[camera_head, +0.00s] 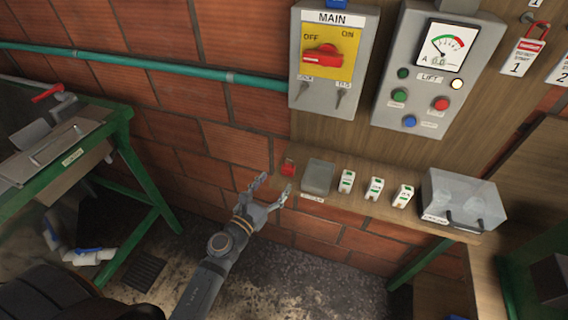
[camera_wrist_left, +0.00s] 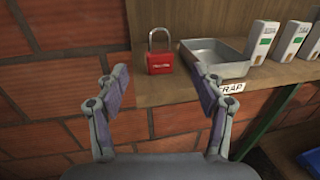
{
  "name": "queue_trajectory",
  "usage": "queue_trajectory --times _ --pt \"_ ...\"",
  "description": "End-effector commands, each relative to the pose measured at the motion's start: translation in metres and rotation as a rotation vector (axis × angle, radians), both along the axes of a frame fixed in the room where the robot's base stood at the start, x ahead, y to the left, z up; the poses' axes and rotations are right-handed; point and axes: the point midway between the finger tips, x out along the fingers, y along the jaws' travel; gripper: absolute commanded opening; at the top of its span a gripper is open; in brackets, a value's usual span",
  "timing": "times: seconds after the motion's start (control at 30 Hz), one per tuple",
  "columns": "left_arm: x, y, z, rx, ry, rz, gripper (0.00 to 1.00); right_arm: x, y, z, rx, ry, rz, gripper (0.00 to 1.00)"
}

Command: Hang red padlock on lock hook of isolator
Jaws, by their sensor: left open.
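The red padlock (camera_head: 288,168) stands on the wooden shelf at its left end, left of a grey tray. In the left wrist view the padlock (camera_wrist_left: 160,62) is upright with its silver shackle on top. My left gripper (camera_head: 270,186) is open and empty, just in front of the shelf edge, with the padlock beyond and between its fingers (camera_wrist_left: 158,84). The isolator (camera_head: 328,60) is the grey MAIN box with a red rotary handle on a yellow plate, the handle nearer OFF. Two small hooks (camera_head: 304,90) hang below the plate. My right gripper is not in view.
The LIFT panel (camera_head: 436,70) is right of the isolator. A teal pipe (camera_head: 180,70) runs along the brick wall. A green-framed machine (camera_head: 125,140) stands left.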

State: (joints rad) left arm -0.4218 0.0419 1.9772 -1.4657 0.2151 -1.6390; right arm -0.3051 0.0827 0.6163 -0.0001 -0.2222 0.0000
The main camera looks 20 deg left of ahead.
Motion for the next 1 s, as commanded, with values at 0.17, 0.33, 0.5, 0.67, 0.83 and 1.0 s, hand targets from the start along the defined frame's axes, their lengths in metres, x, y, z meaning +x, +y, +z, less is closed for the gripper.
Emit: queue_trajectory --times 0.17,0.33,0.5,0.67,0.83,1.0 --pt "0.03 -0.007 0.005 -0.003 -0.001 0.0 0.68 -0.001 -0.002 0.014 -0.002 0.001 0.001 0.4" --pt "0.036 -0.009 0.002 -0.003 0.001 0.0 0.68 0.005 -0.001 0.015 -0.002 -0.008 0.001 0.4" --pt "0.057 -0.012 0.009 -0.006 -0.002 0.0 0.68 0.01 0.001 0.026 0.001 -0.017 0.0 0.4" --pt "0.082 -0.017 0.007 -0.005 0.0 0.001 0.68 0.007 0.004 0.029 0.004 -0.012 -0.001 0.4" --pt "0.088 -0.019 0.005 -0.003 0.001 0.001 0.68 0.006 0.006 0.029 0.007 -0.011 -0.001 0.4" --pt "0.087 -0.018 0.005 -0.004 0.001 0.001 0.61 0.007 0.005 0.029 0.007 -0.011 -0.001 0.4"
